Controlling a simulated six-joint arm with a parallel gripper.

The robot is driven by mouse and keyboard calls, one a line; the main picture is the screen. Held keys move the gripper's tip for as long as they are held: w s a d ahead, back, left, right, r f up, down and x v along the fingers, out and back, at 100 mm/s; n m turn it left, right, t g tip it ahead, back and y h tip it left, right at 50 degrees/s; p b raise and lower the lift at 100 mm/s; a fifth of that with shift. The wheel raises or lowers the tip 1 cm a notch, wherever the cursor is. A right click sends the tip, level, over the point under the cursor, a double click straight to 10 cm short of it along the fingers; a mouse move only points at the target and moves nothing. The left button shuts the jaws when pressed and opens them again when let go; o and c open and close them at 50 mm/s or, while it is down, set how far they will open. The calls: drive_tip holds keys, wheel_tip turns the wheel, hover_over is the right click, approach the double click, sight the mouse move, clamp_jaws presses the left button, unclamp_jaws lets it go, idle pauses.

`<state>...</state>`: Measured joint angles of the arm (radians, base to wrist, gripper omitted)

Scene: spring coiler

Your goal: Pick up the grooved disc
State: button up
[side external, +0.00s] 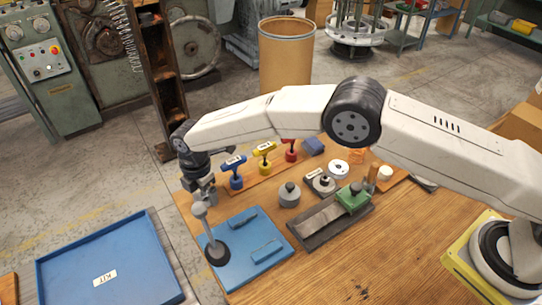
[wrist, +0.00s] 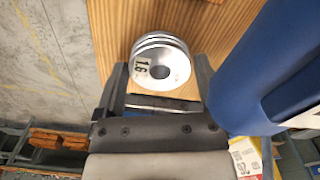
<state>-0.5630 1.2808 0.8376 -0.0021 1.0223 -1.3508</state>
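The grooved disc (wrist: 160,65) is a silver wheel with several rims, a dark centre and dark number marks on its face. In the wrist view it lies between the two fingers of my gripper (wrist: 160,72), very close to both; contact cannot be made out. I cannot pick out the disc with certainty there.
A blue mat (side external: 270,276) lies under the post. Blue (side external: 236,182), yellow (side external: 265,166) and red (side external: 291,155) handled tools stand close behind. A large blue part (wrist: 255,75) crowds the wrist view's right side. A blue KIT tray (side external: 135,250) lies left of the table.

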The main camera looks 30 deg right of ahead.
drive_tip(key=c, duration=1.1)
drive_tip(key=shift+r, duration=0.2)
drive_tip(key=shift+r, duration=1.5)
drive_tip(key=s+d+r, duration=0.6)
drive_tip(key=s+r, duration=0.3)
drive_tip(key=s, duration=0.3)
drive_tip(key=shift+s+d+r, duration=0.15)
drive_tip(key=shift+d+r, duration=0.05)
drive_tip(key=shift+r, duration=0.15)
drive_tip(key=shift+r, duration=0.1)
